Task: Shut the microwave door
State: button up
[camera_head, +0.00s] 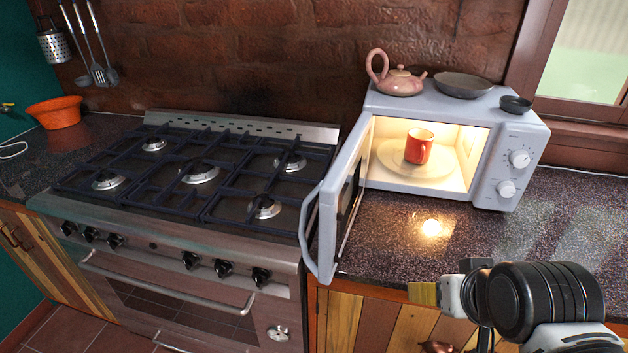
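The microwave (504,150) is pale grey and stands on the dark countertop at the right. Its door (328,222) hangs wide open on the left side, swung out toward the front edge of the counter beside the stove. The inside is lit, and a red mug (419,146) stands on the round plate (392,156) in it. My gripper (424,293) is at the lower right, in front of the counter edge and to the right of the door, apart from it. Only part of the gripper shows, and I cannot tell whether its fingers are open or shut.
A pink teapot (400,83), a grey dish (463,85) and a small dark bowl (515,104) stand on the microwave. A gas stove (200,178) is to the left. The countertop (400,232) between door and microwave front is clear. An orange bowl (56,112) is far left.

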aim_at(349, 167)
jog(key=j+z, duration=0.1)
jog(key=j, duration=0.35)
jog(key=k+j+z, duration=0.15)
jog(key=j, duration=0.3)
jog(key=j+z, duration=0.1)
jog(key=j, duration=0.35)
